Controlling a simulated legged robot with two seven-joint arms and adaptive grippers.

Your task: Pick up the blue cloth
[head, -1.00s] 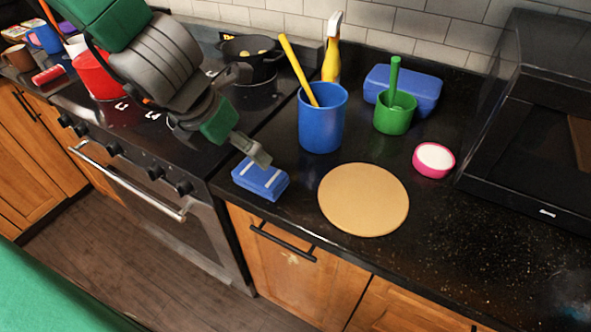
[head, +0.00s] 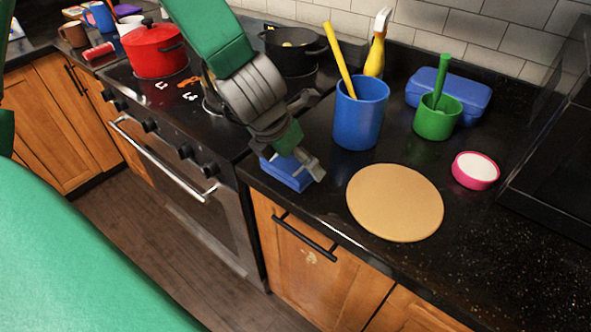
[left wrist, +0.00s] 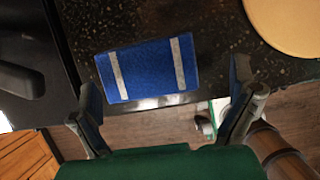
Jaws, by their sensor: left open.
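The blue cloth (head: 287,173) is a folded blue block with two pale stripes. It lies on the black counter near the front edge, next to the stove. In the left wrist view the whole cloth (left wrist: 147,69) shows, just beyond and between the open fingers. My left gripper (head: 300,165) is above the cloth and hides part of it in the head view. In the left wrist view my left gripper (left wrist: 165,105) is open with nothing between its fingers. My right gripper is not in view.
A round tan board (head: 395,203) lies right of the cloth. A blue cup (head: 360,112) with a yellow utensil stands behind. A green mortar (head: 437,117), a pink bowl (head: 475,170) and a blue box (head: 465,92) are farther right. The stove (head: 185,100) carries pots.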

